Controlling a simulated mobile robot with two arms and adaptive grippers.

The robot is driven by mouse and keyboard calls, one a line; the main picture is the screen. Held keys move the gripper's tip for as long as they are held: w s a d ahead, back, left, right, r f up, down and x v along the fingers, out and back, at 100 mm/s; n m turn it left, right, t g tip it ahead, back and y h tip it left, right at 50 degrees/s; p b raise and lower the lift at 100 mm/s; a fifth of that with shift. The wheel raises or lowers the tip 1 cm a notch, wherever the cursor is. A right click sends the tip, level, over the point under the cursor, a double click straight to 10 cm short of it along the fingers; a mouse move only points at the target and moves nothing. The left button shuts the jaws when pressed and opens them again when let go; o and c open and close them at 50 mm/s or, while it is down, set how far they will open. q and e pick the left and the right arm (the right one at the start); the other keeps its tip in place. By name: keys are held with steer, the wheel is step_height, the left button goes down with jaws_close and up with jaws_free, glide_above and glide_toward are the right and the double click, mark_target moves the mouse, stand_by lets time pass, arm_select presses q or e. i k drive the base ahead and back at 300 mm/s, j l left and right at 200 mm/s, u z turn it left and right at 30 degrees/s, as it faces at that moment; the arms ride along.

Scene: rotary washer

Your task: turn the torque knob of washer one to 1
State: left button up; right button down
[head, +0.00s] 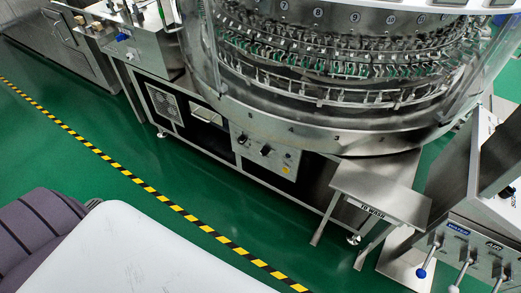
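The rotary washer (350,143) stands across the upper middle in the head view, a large round steel machine with rings of clips behind a clear guard. Below its drum is a light grey control panel (277,161) on the front of the base. The panel carries a black knob (241,138) at left and another black knob (265,150) near the middle. Their markings are too small to read, so I cannot tell which is the torque knob or where it points. A yellow round button (285,170) sits lower right on the panel. Neither of my grippers is in view.
A lever box (470,255) with blue and white handles stands at lower right. A white surface (140,255) and purple cushion (40,228) fill the lower left. Green floor with a striped line (150,188) lies between.

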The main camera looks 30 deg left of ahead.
mark_target(242, 140)
steer(key=i+j+z, duration=0.1)
steer(key=j, duration=0.5)
steer(key=i+j+z, duration=0.1)
steer(key=j, duration=0.55)
